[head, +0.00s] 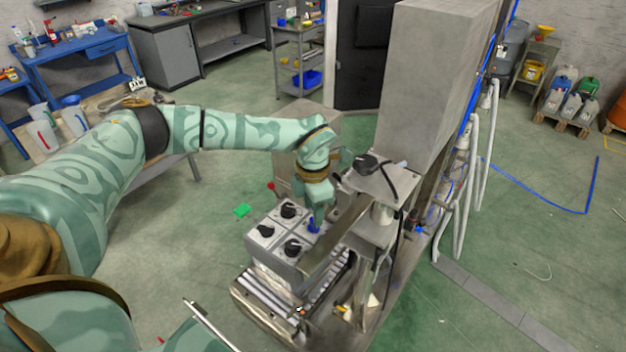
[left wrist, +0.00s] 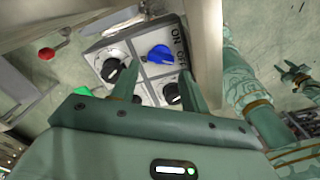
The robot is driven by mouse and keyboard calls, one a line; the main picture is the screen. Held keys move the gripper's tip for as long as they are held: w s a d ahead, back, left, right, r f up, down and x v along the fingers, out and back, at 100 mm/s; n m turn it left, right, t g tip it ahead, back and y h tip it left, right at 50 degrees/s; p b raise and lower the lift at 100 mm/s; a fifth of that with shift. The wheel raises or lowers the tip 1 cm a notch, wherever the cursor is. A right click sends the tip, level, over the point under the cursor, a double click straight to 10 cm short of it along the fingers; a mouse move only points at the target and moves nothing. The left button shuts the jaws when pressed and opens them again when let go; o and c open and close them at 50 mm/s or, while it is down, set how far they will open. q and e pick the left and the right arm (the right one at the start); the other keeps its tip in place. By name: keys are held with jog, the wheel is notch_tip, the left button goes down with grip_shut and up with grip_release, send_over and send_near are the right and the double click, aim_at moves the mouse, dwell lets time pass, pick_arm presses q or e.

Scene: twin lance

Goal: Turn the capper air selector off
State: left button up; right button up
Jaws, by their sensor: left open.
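A grey control box (head: 272,262) carries several selector knobs on its top. One is a blue knob (head: 312,226), which also shows in the left wrist view (left wrist: 159,53), with ON and OFF lettering beside it. The others are black, such as the black knob (head: 289,210). No capper label is readable, and I cannot tell which mark the blue knob points to. My left gripper (head: 315,214) is over the box close to the blue knob; in the left wrist view its fingers (left wrist: 157,86) are apart and empty. A part of my right arm with what looks like its gripper (left wrist: 299,79) shows small at the right.
A metal bracket and post (head: 372,205) stand close to the box's right side. A roller conveyor (head: 262,298) lies under and in front of the box. A red-knobbed lever (head: 271,186) rises behind it. A green piece (head: 242,210) lies to the left.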

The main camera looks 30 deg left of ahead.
pick_arm(q)
notch_tip(320, 180, up, 12)
jog(key=b, duration=0.1)
jog(key=shift+r, duration=0.2)
jog(key=shift+d+f, duration=0.1)
